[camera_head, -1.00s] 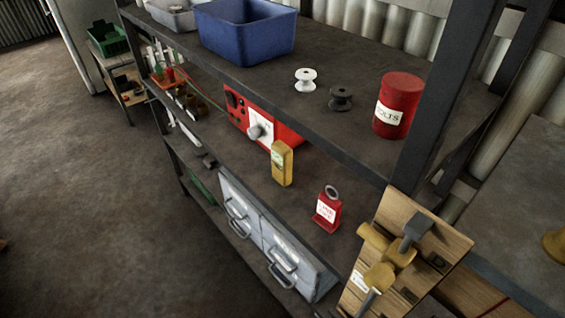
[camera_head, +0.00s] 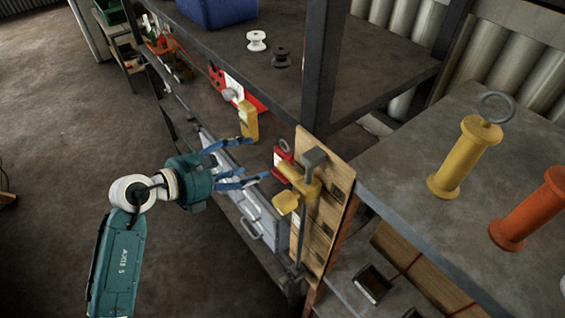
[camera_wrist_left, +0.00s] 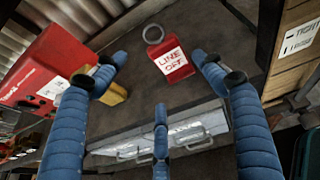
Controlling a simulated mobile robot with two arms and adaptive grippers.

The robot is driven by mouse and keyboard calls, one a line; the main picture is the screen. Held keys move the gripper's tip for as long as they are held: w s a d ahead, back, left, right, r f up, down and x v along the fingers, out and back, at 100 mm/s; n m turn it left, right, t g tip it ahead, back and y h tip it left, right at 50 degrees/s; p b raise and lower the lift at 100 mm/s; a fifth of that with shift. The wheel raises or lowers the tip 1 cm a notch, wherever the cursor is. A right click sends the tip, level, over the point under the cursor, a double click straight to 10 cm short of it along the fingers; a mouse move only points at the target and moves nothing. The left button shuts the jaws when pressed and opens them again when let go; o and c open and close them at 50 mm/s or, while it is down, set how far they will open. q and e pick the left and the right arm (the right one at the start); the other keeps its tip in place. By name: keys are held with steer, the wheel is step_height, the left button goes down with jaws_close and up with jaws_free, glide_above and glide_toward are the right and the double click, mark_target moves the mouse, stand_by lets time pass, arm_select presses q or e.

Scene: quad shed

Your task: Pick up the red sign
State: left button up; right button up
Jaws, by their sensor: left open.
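The red sign (camera_head: 278,154) stands on the middle shelf, partly hidden behind a wooden board in the head view. It has a grey ring on top. In the left wrist view the red sign (camera_wrist_left: 176,68) shows a white "LINE OFF" label, ahead of the fingers. My left gripper (camera_head: 258,160) has its blue fingers spread and pointed at the sign from the left. In the left wrist view my left gripper (camera_wrist_left: 160,75) is open and empty, with the sign ahead between its two upper fingers. My right gripper is not in view.
A yellow block (camera_head: 248,124) stands left of the sign, close to a finger. A red device (camera_head: 256,104) with a dial is behind it. The wooden board (camera_head: 338,205) with yellow fittings is close on the right. Grey drawers (camera_head: 268,222) lie below.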

mark_target(281, 155)
arm_select(q)
steer(key=x, duration=0.1)
steer(key=p+x, duration=0.1)
steer(key=x, duration=0.3)
steer(key=shift+s+d+r, duration=0.15)
steer(key=shift+d+r, duration=0.2)
steer(key=shift+w+d+f+p, duration=0.1)
steer(key=shift+w+d+p, duration=0.15)
steer(key=shift+d+p, duration=0.3)
steer(key=shift+w+d+f+p, duration=0.1)
steer(key=shift+w+d+p, duration=0.15)
steer(key=shift+d+p, duration=0.35)
steer(key=shift+f+x, duration=0.25)
steer(key=shift+x, duration=0.9)
steer(key=shift+a, duration=0.2)
steer(key=c, duration=1.5)
steer(key=shift+o, duration=0.2)
steer(key=shift+r, duration=0.2)
step_height(281, 155, up, 10)
steer(key=shift+f+b, duration=0.15)
steer(key=shift+b, duration=0.9)
jaws_close()
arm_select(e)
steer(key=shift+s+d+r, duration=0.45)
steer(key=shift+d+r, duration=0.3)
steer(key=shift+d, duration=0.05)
